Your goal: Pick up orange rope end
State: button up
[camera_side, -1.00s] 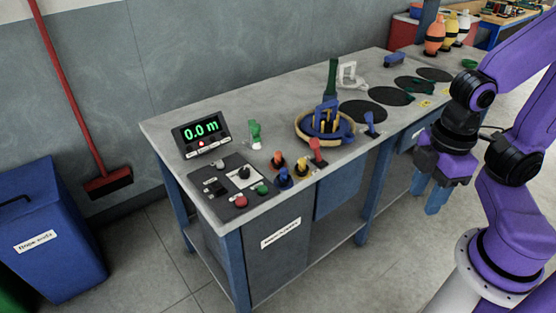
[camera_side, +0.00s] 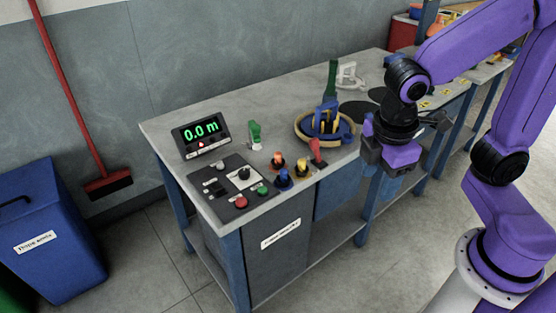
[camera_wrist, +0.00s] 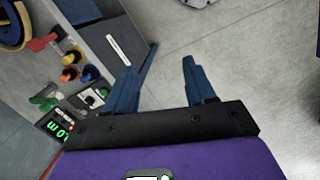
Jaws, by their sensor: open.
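The orange rope end (camera_side: 278,159) is a small orange piece standing on the table near its front, behind the blue rope end (camera_side: 284,178) and left of the yellow one (camera_side: 302,168). In the wrist view the orange piece (camera_wrist: 68,75) is small, at the left edge among the other coloured pieces. My gripper (camera_wrist: 170,55) is open, with nothing between its blue fingers but grey floor behind. In the side view my gripper (camera_side: 385,172) hangs at the table's front edge, well to the right of the orange rope end and apart from it. Its fingertips are partly hidden there.
A red-handled piece (camera_side: 317,150) stands right of the rope ends, in front of a round tray (camera_side: 301,136) with blue and yellow parts. A button panel (camera_side: 228,190), a green item (camera_side: 255,133) and a display (camera_side: 201,134) reading 0.0 m are to the left.

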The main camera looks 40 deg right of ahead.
jog(key=w+a+f+n+t+h, duration=0.15)
jog(key=w+a, duration=0.25)
jog(key=w, duration=0.5)
jog(key=w+a+f+n+h, duration=0.2)
jog(key=w+a+h, duration=0.15)
jog(key=w, duration=0.55)
jog(key=w+a+f+n+h, duration=0.1)
jog(key=w+a+f+h, duration=0.1)
jog(key=w+a, duration=0.5)
jog(key=n+h, duration=0.2)
jog(key=h, duration=0.2)
send_near(277, 154)
jog(key=shift+m, duration=0.25)
jog(key=x, duration=0.9)
jog(key=shift+d, duration=0.1)
grip_shut()
